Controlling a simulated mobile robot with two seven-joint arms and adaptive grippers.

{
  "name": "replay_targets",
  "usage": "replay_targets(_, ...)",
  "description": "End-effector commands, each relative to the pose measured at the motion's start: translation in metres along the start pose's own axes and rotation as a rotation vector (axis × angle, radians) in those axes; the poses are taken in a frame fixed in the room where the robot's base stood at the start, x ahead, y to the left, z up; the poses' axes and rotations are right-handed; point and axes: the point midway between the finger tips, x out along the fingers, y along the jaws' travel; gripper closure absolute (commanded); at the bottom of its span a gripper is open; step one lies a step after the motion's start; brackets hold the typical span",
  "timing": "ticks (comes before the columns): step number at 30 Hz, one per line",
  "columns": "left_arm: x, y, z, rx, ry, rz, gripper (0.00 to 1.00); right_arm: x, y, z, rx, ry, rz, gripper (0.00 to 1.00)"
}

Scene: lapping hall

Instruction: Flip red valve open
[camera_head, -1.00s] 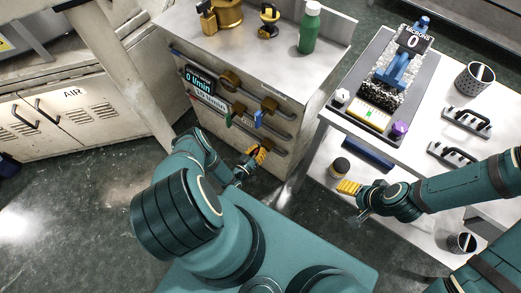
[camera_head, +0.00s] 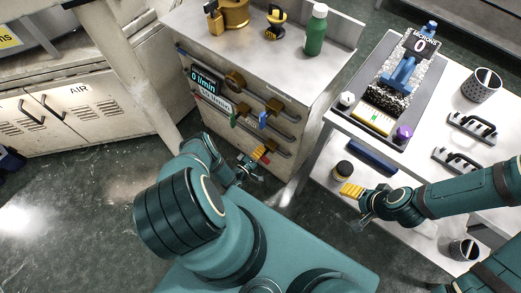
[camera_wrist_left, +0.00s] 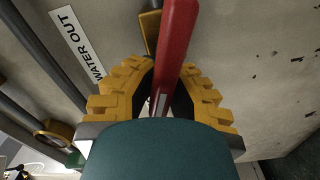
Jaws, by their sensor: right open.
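The red valve's lever (camera_wrist_left: 175,50) fills the upper middle of the left wrist view. It runs down between the yellow fingers of my left gripper (camera_wrist_left: 165,85), and my teal wrist hides its lower end. A yellow fitting shows behind it, beside a "WATER OUT" label (camera_wrist_left: 78,42). I cannot tell whether the fingers press on the lever. In the head view my left gripper (camera_head: 258,155) is at the cabinet's front, low down, with a small red patch of the lever (camera_head: 266,160) beside its fingers. My right gripper (camera_head: 352,191) is open and empty by the white table.
The cabinet (camera_head: 290,62) front carries pipes with a green handle (camera_head: 234,119), a blue handle (camera_head: 263,119) and a flow display (camera_head: 205,80). A green bottle (camera_head: 316,32) stands on top. A dark-lidded jar (camera_head: 342,169) stands near my right gripper.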

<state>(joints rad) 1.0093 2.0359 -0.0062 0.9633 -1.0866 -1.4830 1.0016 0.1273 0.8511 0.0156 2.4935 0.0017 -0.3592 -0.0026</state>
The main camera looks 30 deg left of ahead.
Motion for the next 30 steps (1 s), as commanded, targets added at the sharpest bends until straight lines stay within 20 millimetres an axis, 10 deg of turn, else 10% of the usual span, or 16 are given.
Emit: replay_targets(30,-0.0036,-0.0074,0.0041,-0.236,-0.005,-0.006,0.90,0.0000,0.0000,0.0000,0.000,0.000,0.000,0.29)
